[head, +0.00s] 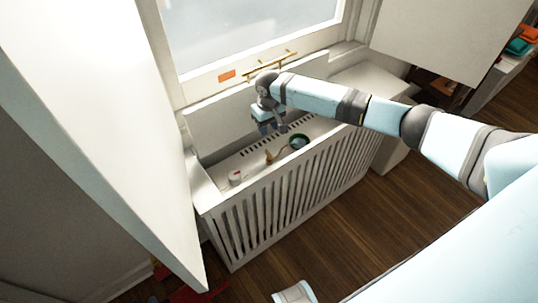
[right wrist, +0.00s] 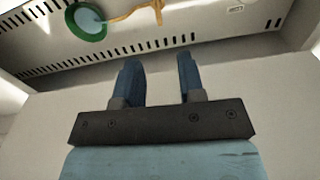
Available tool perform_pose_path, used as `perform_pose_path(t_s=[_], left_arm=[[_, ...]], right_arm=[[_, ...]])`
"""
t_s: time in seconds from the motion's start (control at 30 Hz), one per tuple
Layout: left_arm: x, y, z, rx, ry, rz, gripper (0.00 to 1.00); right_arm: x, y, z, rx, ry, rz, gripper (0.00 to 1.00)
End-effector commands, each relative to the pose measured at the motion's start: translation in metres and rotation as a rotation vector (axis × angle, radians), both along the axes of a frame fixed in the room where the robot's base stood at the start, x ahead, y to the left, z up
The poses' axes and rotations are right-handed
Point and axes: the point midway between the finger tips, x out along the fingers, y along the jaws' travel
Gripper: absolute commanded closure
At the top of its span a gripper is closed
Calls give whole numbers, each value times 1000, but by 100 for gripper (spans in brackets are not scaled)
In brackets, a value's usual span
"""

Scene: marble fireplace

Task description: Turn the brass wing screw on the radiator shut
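A long white slatted radiator cover (head: 285,192) stands under the window. On its top is a small brass-orange piece (head: 270,156), which may be the wing screw; its wings are too small to make out. In the right wrist view a brass-orange piece (right wrist: 142,14) shows at the top edge, partly cut off. My right gripper (head: 269,130) is above the back of the cover's top, apart from that piece. In the right wrist view its two blue fingers (right wrist: 162,72) are spread with nothing between them. My left gripper is not in view.
A green round dish (head: 299,142) sits right of the brass-orange piece. A small white item with a red mark (head: 235,178) sits at left. A brass handle (head: 270,66) and orange label (head: 227,75) are at the window. A tall white panel (head: 110,110) stands close at left.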

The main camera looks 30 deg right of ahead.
Motion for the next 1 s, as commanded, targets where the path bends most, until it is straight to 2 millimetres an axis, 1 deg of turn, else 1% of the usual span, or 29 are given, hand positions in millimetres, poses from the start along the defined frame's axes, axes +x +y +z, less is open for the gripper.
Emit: perform_pose_path(t_s=[0.07,0.13,0.23,0.37,0.5,0.7,0.83,1.0], left_arm=[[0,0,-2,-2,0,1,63],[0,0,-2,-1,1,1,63],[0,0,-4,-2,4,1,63],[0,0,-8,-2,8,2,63],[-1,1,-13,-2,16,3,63],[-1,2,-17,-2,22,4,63],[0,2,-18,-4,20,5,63],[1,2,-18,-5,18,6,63]], right_arm=[[2,-4,0,-6,6,-8,64],[2,-4,-5,-7,9,-9,64],[2,-3,-19,-6,8,-9,64],[1,-3,-46,-6,9,-7,64],[1,-3,-77,-6,8,-8,64],[1,-3,-114,-7,7,-7,64],[2,-3,-128,-5,7,-7,64],[2,-3,-135,-5,6,-6,64]])
